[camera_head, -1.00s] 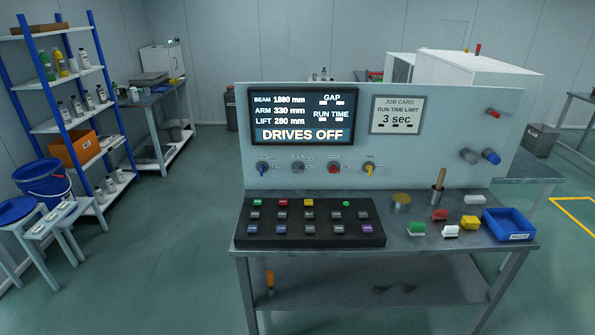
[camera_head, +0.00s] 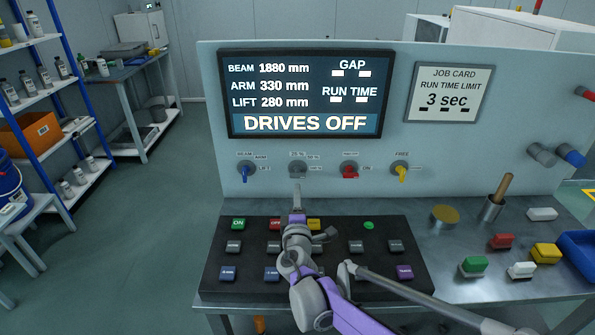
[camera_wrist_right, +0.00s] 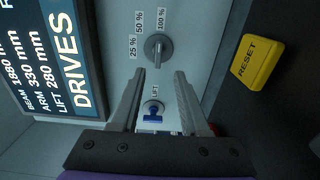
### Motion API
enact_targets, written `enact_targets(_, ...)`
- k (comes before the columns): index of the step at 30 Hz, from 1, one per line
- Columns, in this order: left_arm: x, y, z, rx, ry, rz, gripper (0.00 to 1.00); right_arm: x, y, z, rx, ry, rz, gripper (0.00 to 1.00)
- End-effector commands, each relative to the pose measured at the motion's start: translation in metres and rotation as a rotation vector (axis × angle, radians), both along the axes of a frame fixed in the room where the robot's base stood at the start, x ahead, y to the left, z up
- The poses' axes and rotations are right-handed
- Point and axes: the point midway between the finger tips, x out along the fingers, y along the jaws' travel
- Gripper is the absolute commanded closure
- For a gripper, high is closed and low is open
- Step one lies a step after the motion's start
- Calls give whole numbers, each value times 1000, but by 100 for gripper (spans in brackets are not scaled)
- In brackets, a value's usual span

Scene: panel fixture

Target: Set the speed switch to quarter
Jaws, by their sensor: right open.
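The speed switch (camera_head: 297,169) is a grey rotary knob on the upright panel, below the screen, partly hidden behind my gripper's tip in the head view. In the right wrist view the switch (camera_wrist_right: 158,50) has labels 25 %, 50 % and 100 % around it. Its grip bar lies roughly upright in that picture, about in line with the 100 % label; which end points is unclear. My right gripper (camera_wrist_right: 161,74) is open and empty, its fingertips just short of the switch and to either side of it. In the head view the right gripper (camera_head: 297,195) is above the button console. My left gripper is not in view.
A blue BEAM/ARM/LIFT switch (camera_head: 246,170) is left of the speed switch; a red switch (camera_head: 350,171) and a yellow one (camera_head: 400,172) are right. The screen (camera_head: 310,93) reads DRIVES OFF. The black console (camera_head: 213,262) lies below. A yellow RESET button (camera_wrist_right: 257,62) is nearby.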

Motion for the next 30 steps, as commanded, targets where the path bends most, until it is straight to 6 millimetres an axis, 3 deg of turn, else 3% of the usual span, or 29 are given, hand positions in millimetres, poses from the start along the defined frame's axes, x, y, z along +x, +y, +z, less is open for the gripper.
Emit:
enact_targets(18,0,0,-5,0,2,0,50,97,-1,0,-2,-1,-3,55)
enact_targets(30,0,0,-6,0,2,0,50,106,-1,1,-1,-1,-2,55)
